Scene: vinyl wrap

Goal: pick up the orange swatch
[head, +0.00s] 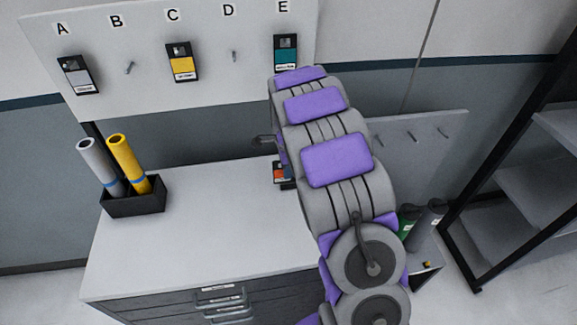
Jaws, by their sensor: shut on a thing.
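The orange swatch (283,173) is a small dark card with an orange patch and a white label. It shows at the left edge of my arm, over the back right of the white worktop. My gripper (281,157) is just above it, mostly hidden behind my arm, and is shut on the swatch. My arm covers the swatch's right side. I cannot tell whether the swatch still touches the worktop.
The pegboard (205,75) has labels A to E, with swatches at A (77,75), C (182,62) and E (286,52). Pegs B and D are bare. A black holder (135,199) carries grey and yellow rolls. The worktop (200,235) is clear at centre. A shelf rack (520,180) stands right.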

